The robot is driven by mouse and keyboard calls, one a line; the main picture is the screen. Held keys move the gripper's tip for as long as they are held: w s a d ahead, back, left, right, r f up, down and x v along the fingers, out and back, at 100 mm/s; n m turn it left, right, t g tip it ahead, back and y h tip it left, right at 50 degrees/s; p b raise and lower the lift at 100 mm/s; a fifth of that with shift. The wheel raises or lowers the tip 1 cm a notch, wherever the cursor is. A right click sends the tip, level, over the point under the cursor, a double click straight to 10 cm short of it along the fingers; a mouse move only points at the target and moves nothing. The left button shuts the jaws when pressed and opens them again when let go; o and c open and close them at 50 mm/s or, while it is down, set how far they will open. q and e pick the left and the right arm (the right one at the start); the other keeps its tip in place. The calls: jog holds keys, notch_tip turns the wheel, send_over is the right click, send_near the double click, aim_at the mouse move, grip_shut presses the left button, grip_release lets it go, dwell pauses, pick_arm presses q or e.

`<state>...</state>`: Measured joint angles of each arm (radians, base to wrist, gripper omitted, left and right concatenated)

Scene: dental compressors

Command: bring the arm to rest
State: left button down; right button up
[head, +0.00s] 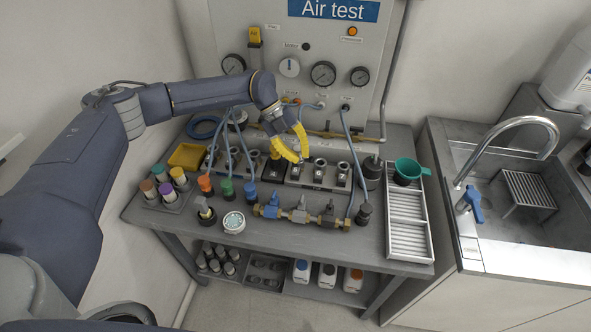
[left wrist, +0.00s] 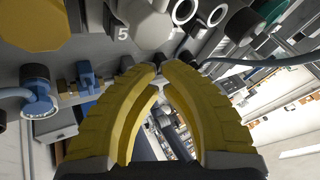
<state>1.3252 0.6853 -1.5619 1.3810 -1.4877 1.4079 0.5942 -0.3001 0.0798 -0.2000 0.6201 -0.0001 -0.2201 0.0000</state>
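My left gripper (head: 300,153) has yellow ribbed fingers and hangs over the back middle of the grey bench (head: 290,250), at the end of my dark blue-grey arm. It points down, close above the row of metal fittings (head: 320,172). In the left wrist view the two fingers (left wrist: 160,75) lean towards each other with a gap between them. The background shows through that gap and nothing is held. I cannot tell whether the fingertips touch any fitting. My right gripper is in neither view.
The gauge panel (head: 325,45) stands behind the gripper. Hoses (head: 247,150) run down to coloured caps. A valve assembly (head: 300,214), a green cup (head: 408,170) and a white slotted tray (head: 408,240) are at the front and right. A sink (head: 530,195) lies further right.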

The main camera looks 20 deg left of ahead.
pick_arm(q)
jog(key=shift+r, duration=0.65)
dwell(1.2)
